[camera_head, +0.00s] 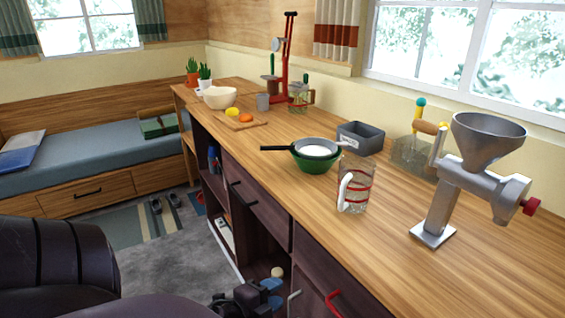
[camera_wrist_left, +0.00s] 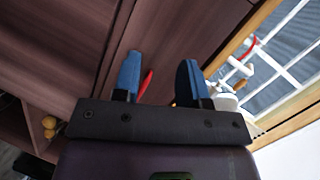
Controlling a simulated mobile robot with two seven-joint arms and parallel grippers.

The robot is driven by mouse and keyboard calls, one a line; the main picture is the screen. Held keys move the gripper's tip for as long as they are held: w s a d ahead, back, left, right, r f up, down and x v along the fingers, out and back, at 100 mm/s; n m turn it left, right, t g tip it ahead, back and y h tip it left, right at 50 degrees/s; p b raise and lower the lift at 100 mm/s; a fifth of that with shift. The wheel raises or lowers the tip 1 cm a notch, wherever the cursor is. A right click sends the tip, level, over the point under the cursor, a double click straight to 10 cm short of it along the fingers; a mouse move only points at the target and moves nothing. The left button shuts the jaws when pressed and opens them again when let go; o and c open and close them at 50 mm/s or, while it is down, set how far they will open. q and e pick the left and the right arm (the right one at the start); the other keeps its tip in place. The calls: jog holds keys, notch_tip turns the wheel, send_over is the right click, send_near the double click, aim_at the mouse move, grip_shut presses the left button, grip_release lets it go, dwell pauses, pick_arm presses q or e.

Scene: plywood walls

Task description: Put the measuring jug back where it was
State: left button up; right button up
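The measuring jug (camera_head: 358,190) is clear glass with red bands and a white handle on its left side. It stands upright on the wooden counter (camera_head: 400,275), between the green bowl and the metal grinder. A second clear vessel with red bands (camera_head: 301,97) stands farther back by the red-framed device. My left gripper (camera_head: 271,292) is low in front of the cabinet, below the counter edge and apart from the jug. In the left wrist view its two blue fingers (camera_wrist_left: 159,82) are spread with nothing held between them. My right gripper does not show.
A green bowl (camera_head: 315,165) with a sieve on it, a grey bin (camera_head: 360,138) and a metal grinder (camera_head: 465,175) stand around the jug. A red cabinet handle (camera_head: 335,302) is near my left gripper. The counter's front right is clear.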

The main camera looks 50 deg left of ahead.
pick_arm(q)
jog(key=s+d+f+n+g+h, duration=0.2)
jog(key=s+d+f+n+g, duration=0.2)
jog(key=d+f+n, duration=0.5)
jog(key=s+d+n, duration=0.2)
jog(key=n, duration=0.1)
jog(key=shift+d, duration=0.35)
